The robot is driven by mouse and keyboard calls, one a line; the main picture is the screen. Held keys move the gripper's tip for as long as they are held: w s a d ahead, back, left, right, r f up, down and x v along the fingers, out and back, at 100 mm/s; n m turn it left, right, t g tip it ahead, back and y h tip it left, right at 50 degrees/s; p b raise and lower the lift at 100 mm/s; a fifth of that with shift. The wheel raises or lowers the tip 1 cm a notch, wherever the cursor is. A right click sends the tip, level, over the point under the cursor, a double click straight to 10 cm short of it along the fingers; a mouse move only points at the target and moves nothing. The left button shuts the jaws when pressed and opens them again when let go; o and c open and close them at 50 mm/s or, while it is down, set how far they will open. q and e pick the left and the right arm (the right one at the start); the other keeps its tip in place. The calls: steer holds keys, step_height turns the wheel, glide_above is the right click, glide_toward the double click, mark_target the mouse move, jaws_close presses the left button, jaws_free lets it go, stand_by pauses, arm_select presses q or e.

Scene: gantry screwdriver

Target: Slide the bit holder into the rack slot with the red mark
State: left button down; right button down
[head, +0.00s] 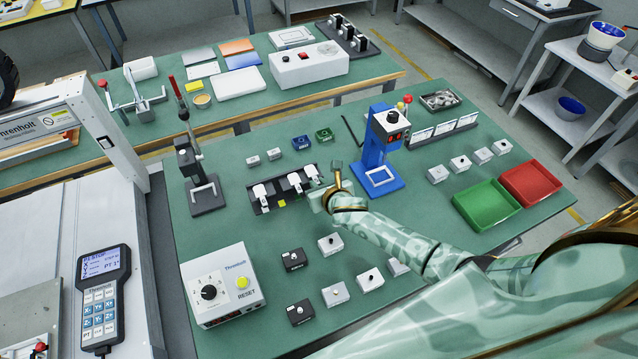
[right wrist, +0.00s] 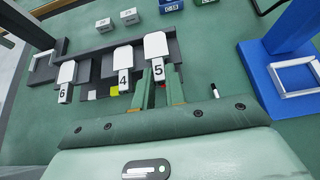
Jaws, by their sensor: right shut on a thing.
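The dark rack (head: 285,205) lies on the green bench, with three white-topped bit holders at it. In the right wrist view they read 6 (right wrist: 66,75), 4 (right wrist: 124,58) and 5 (right wrist: 156,47). My right gripper (right wrist: 160,88) is shut on bit holder 5, at the rack's right end. A little red (right wrist: 160,97) shows between the fingers, below that holder. A yellow mark (right wrist: 114,91) lies below holder 4. Whether holder 5 is fully seated is hidden by the fingers. In the head view my right gripper (head: 322,187) is beside the rack. My left gripper is not seen.
A blue stand (head: 376,165) rises right of the rack, and a dark stand (head: 200,180) stands left of it. Small blue (head: 300,142) and green (head: 324,135) blocks sit behind. A control box (head: 225,285) and several small blocks are in front.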

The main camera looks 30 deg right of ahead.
steer(key=shift+f+b, duration=0.35)
steer(key=shift+f, duration=0.2)
stand_by(0.4)
steer(key=c, duration=1.4)
jaws_free()
steer(key=shift+o, duration=0.2)
steer(key=d+p+v, duration=0.1)
steer(key=p+v, duration=0.5)
steer(key=v, duration=1)
steer(key=shift+s+a, duration=0.15)
steer(key=shift+a, duration=0.35)
steer(key=shift+s, duration=0.1)
